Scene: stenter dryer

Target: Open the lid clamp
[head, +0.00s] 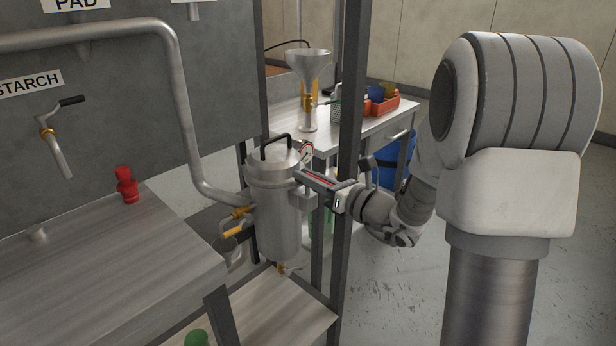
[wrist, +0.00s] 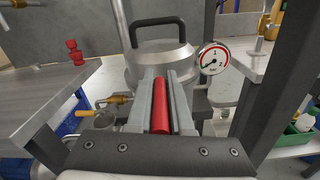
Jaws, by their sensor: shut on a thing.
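The steel filter pot (head: 276,218) stands beside the bench, with a round lid (head: 274,164) and a black lid handle (head: 276,145) on top. The lid also shows in the wrist view (wrist: 162,52) and looks seated on the pot. The red clamp lever (wrist: 160,108) lies lengthwise between the two grey fingers of my gripper (wrist: 159,80). My gripper (head: 302,177) reaches in from the right at the pot's upper side, just below the lid rim, and is shut on the lever. The clamp's hook and hinge are hidden by the fingers.
A pressure gauge (wrist: 211,60) sits just right of the fingers. A dark upright post (head: 351,100) stands close to my wrist. Yellow-handled valves (head: 238,212) and a bent pipe (head: 185,120) are at the pot's left. A side table (head: 365,128) holds a funnel (head: 308,70).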

